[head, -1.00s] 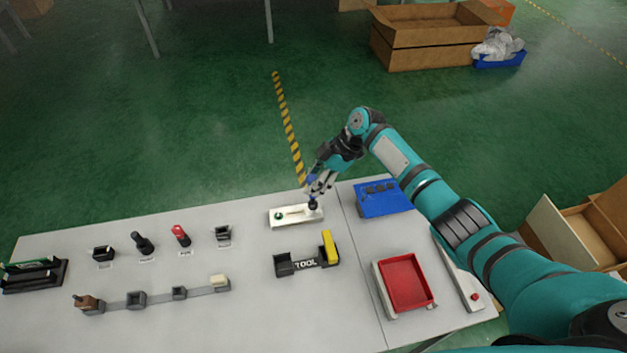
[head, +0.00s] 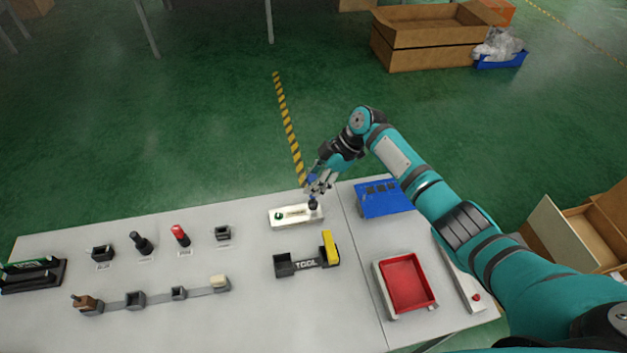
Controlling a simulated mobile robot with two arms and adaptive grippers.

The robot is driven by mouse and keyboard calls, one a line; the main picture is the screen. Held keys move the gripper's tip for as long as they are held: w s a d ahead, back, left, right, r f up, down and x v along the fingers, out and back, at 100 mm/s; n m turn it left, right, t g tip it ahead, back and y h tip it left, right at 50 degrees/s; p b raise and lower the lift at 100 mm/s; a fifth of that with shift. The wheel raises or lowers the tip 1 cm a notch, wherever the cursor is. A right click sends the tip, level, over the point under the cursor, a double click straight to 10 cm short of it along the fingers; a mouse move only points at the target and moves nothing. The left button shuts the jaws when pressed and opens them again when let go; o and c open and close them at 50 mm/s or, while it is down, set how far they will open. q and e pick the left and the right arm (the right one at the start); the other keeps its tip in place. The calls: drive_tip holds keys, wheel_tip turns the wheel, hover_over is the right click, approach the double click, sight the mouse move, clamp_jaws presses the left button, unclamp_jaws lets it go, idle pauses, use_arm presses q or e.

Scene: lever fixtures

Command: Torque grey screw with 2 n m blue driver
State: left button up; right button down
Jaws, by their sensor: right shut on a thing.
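My right gripper (head: 318,186) is over the far edge of the table, shut on the blue driver (head: 313,196), which is mostly hidden by the fingers. The driver points down at the right end of a pale fixture block (head: 297,218). A dark round piece (head: 313,205) shows at its lower end, over the block. The grey screw cannot be made out there. The block also carries a small green part (head: 279,216) at its left end. My left gripper is not in view.
A tool holder (head: 306,262) with a yellow piece stands in front of the block. A blue tray (head: 383,198) and a red tray (head: 406,282) lie to the right. Several small holders and levers, including a red-topped one (head: 180,235), stand to the left. The front middle table is clear.

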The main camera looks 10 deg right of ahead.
drive_tip(key=shift+f, duration=0.15)
drive_tip(key=shift+f+b, duration=0.65)
drive_tip(key=shift+b, duration=0.1)
drive_tip(key=m+t, duration=0.1)
drive_tip(key=m, duration=0.1)
drive_tip(key=shift+s+m+t, duration=0.1)
drive_tip(key=shift+m+t, duration=0.2)
drive_tip(key=shift+m, duration=0.1)
drive_tip(key=shift+r+p, duration=0.75)
drive_tip(key=shift+r, duration=0.1)
drive_tip(key=shift+r+p, duration=1.35)
drive_tip(key=shift+r, duration=0.35)
drive_tip(key=shift+r, duration=0.1)
